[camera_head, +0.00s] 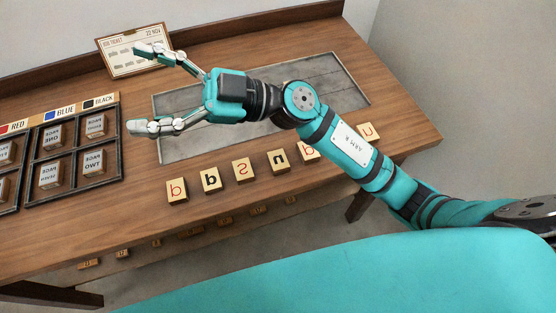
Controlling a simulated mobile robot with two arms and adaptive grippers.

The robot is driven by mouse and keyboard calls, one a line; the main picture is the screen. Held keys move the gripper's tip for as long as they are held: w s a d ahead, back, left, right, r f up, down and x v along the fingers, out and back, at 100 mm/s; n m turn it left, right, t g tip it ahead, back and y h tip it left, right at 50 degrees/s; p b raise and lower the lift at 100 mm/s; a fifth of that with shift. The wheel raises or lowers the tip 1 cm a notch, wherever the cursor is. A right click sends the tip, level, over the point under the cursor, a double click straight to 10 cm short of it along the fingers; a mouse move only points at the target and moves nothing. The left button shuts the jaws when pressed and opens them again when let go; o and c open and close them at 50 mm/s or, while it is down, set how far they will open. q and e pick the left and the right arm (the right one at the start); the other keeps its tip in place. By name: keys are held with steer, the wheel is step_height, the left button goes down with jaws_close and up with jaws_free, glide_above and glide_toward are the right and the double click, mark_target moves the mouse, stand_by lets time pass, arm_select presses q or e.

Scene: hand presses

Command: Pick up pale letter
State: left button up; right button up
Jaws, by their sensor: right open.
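Several pale wooden letter blocks stand in a row along the front of the table. From the left they are a red-letter block (177,190), a black-letter block (210,180), a red S block (243,170) and a black n-like block (278,161). A further red-letter block (309,152) is partly hidden by my right arm, and another red one (369,132) shows beyond the arm. I cannot tell which is the pale letter. My right gripper (142,88) is open and empty, over the tray's left end, behind the row. My left gripper is not in view.
A shallow grey metal tray (190,149) lies behind the blocks. A dark sectioned case (76,186) with blocks stands at left, under RED, BLUE and BLACK labels. A job ticket card (130,62) stands at the back. More small blocks (123,253) lie on a lower shelf.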

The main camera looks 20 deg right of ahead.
step_height(320, 180, down, 4)
steer(key=s+a+n+g+h, duration=0.2)
steer(key=s+n+g+h, duration=0.1)
steer(key=g+h, duration=0.15)
steer(key=m+t+h, duration=0.2)
steer(key=m+h, duration=0.5)
steer(key=h, duration=1.1)
glide_above(278, 159)
step_height(278, 159, down, 24)
steer(key=shift+w+a+f, duration=0.1)
steer(key=shift+w, duration=0.05)
steer(key=shift+f, duration=0.55)
steer(key=f, duration=0.1)
steer(key=f+p, duration=0.2)
steer(key=f, duration=0.1)
steer(key=shift+s+f, duration=0.1)
steer(key=shift+s, duration=0.15)
steer(key=shift+f, duration=0.55)
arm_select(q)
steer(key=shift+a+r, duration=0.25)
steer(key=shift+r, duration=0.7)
arm_select(e)
steer(key=c, duration=1.2)
steer(key=shift+r, duration=0.1)
